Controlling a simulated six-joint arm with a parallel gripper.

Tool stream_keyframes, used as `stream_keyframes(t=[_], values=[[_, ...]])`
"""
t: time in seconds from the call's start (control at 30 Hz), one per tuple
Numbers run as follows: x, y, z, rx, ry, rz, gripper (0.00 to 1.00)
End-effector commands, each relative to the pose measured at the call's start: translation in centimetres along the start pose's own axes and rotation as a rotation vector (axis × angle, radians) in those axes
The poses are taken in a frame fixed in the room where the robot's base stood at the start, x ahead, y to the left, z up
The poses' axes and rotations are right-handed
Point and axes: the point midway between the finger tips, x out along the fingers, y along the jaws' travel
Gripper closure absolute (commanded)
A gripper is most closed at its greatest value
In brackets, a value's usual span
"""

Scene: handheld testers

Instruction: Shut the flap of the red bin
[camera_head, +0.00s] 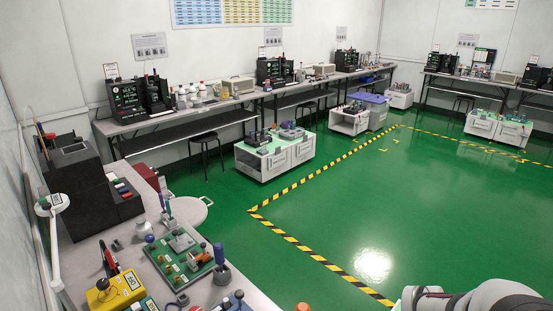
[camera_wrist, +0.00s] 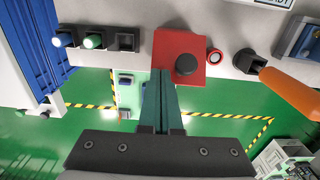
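No bin with a clear flap can be made out in either view. In the head view a dark red box (camera_head: 144,172) is partly hidden behind dark grey boxes at the left. In the wrist view a red block (camera_wrist: 170,45) with a round black knob (camera_wrist: 186,64) sits at the edge of a light surface; I cannot tell whether it is the bin. My gripper (camera_wrist: 162,73) points at the red block's lower edge, its two dark green fingers together with nothing visible between them. I cannot tell whether they touch the block. The gripper is not in the head view.
The wrist view shows an orange handle (camera_wrist: 290,92) in a black holder at right, a blue container (camera_wrist: 35,45) at left and black sockets (camera_wrist: 128,40). In the head view, a cluttered bench (camera_head: 232,290) stands front left, and the green floor (camera_head: 330,210) is largely clear.

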Motion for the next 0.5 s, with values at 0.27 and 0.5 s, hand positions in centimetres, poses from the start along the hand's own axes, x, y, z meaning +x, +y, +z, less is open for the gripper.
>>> stream_keyframes(t=[0.27,0.5], values=[[0.25,0.00,-0.31,0.000,0.000,0.000,1.00],[0.67,0.00,-0.61,0.000,0.000,0.000,1.00]])
